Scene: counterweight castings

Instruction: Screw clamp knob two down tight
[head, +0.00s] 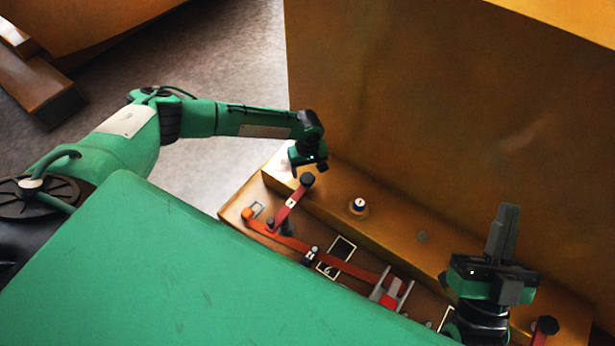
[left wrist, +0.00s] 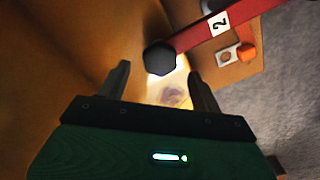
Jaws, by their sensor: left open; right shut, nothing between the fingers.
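Clamp knob two is a dark faceted knob (head: 308,179) at the upper end of a red clamp bar (head: 291,203). In the left wrist view the knob (left wrist: 160,58) sits on the end of the red bar (left wrist: 238,17), which bears a white label "2". My left gripper (head: 308,165) is beside the knob in the head view. In the left wrist view its open fingers (left wrist: 160,78) are spread to either side, with the knob between and slightly beyond the tips; no contact shows. My right gripper (head: 506,208) is shut and empty, fingers up, at the right.
A long orange-red bar (head: 290,239) runs along the brown fixture. A red block (head: 389,300) sits in a grey holder. A small white-topped round part (head: 358,206) stands on the ledge. Another dark knob (head: 547,325) is at lower right. A tall ochre wall (head: 440,110) rises behind.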

